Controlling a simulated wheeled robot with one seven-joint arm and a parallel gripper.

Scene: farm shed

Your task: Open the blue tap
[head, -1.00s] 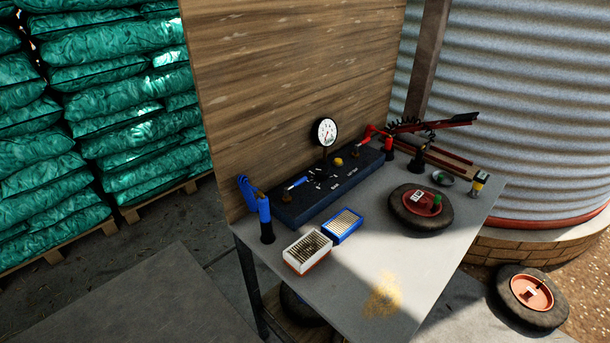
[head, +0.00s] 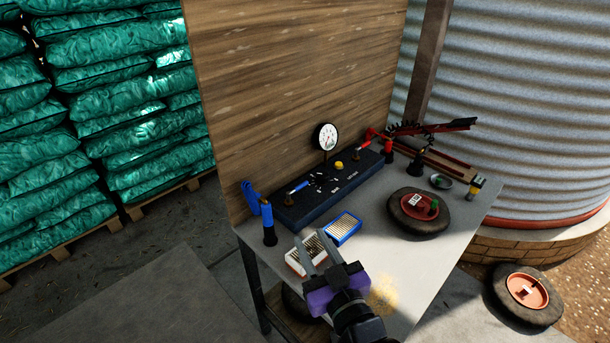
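The dark blue manifold block (head: 328,192) lies on the grey table against the wooden board. A blue tap lever (head: 299,187) is on its left part and a red lever (head: 374,136) is at its far right end. A round white gauge (head: 326,137) stands behind the block. My gripper (head: 318,252) is over the front left of the table, in front of the block and well apart from the blue tap. Its two grey fingers are spread, with nothing clearly held between them. They partly cover the white brush.
A blue upright tool (head: 268,222) stands left of the block. A black wheel (head: 418,222) lies at right; another (head: 528,294) is on the ground. Green sacks (head: 130,100) are stacked at left.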

